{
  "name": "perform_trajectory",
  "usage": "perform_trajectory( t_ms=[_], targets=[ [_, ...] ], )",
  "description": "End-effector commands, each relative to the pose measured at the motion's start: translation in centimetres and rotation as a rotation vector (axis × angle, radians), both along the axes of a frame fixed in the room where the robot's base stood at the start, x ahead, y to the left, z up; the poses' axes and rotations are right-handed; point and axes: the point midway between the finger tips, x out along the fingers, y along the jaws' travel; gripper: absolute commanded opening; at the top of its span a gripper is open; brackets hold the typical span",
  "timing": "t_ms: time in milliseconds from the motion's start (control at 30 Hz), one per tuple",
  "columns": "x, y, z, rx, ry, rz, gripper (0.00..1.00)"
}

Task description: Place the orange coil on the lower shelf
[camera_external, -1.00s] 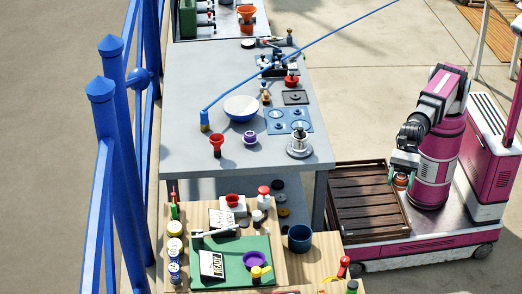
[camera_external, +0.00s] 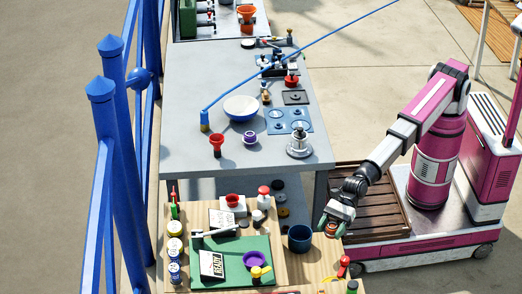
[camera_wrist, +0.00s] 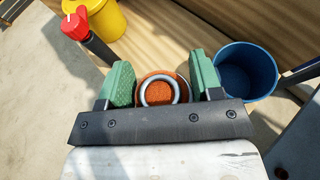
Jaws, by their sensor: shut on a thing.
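My gripper (camera_external: 333,226) is stretched out to the left, over the right edge of the wooden table. Its green fingers (camera_wrist: 160,85) are shut on the orange coil. The orange coil (camera_external: 331,231) is small in the external view. In the wrist view the orange coil (camera_wrist: 171,78) shows from above as a round orange piece with a grey ring, between the fingers. A lower shelf (camera_external: 300,205) shows partly under the grey bench, with several small round discs on it. The bench top hides the rest of it.
A blue pot (camera_external: 299,239) stands just left of my gripper; it is close on the right in the wrist view (camera_wrist: 247,70). A red-topped thing (camera_external: 343,266) stands below my gripper. The grey bench (camera_external: 190,140) and its leg are beyond. The wooden table (camera_external: 320,262) is cluttered.

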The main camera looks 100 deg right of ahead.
Motion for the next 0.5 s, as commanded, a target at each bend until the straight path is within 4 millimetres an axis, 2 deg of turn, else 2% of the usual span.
perform_trajectory(
  t_ms=[333,500],
  targets=[
    [0.3,-0.1,-3.8,-0.001,0.001,-0.004,0.32],
    [0.3,-0.1,-5.1,0.000,0.001,-0.004,0.32]
  ],
)
